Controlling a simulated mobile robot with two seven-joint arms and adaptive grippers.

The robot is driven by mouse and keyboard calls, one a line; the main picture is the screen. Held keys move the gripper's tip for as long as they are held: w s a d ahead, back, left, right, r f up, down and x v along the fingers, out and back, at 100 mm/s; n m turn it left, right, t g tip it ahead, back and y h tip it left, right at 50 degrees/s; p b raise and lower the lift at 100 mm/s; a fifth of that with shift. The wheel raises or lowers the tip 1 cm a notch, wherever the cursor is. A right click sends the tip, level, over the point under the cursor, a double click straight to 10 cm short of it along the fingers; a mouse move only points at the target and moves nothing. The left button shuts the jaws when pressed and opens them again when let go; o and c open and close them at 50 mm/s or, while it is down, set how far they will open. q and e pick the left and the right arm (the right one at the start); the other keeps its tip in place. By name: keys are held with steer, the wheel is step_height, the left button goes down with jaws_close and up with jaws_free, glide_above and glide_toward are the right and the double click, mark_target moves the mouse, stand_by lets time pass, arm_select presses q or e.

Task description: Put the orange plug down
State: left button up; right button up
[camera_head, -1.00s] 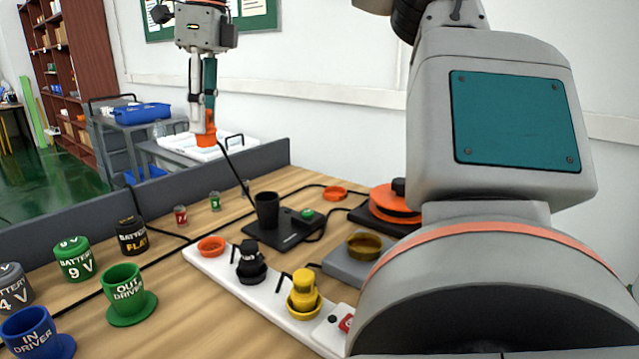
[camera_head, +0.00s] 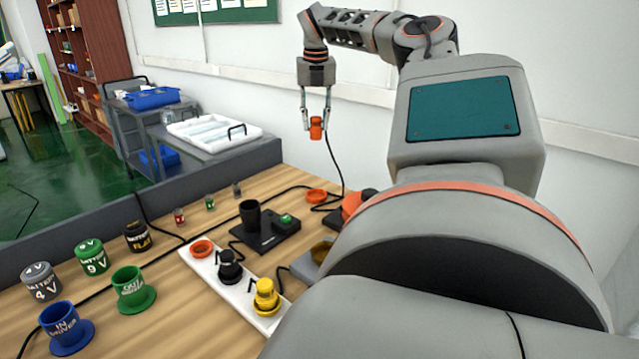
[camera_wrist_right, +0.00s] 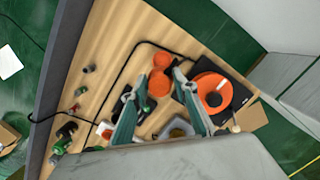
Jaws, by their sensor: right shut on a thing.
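My right gripper (camera_head: 316,110) is shut on the orange plug (camera_head: 316,129) and holds it high above the back of the wooden table (camera_head: 175,310). The plug hangs upright between the fingertips, with a black cable running down from it. In the right wrist view the plug (camera_wrist_right: 158,83) shows between the two fingers, above the table. On the table stands a white strip (camera_head: 215,277) with an empty orange socket (camera_head: 202,248), a black plug (camera_head: 229,268) and a yellow plug (camera_head: 265,299). An orange ring (camera_head: 316,196) lies near the back edge. My left gripper is not in view.
A black device with a cup (camera_head: 250,217) and green button stands behind the strip. Green (camera_head: 133,290) and blue (camera_head: 62,327) driver cups and several batteries (camera_head: 92,258) stand at the left. A grey partition (camera_head: 110,220) edges the table. My right arm hides the table's right side.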

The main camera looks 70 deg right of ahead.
step_height(320, 180, down, 20)
steer(key=shift+r+b, duration=0.1)
steer(key=shift+b, duration=0.65)
steer(key=o, duration=1.1)
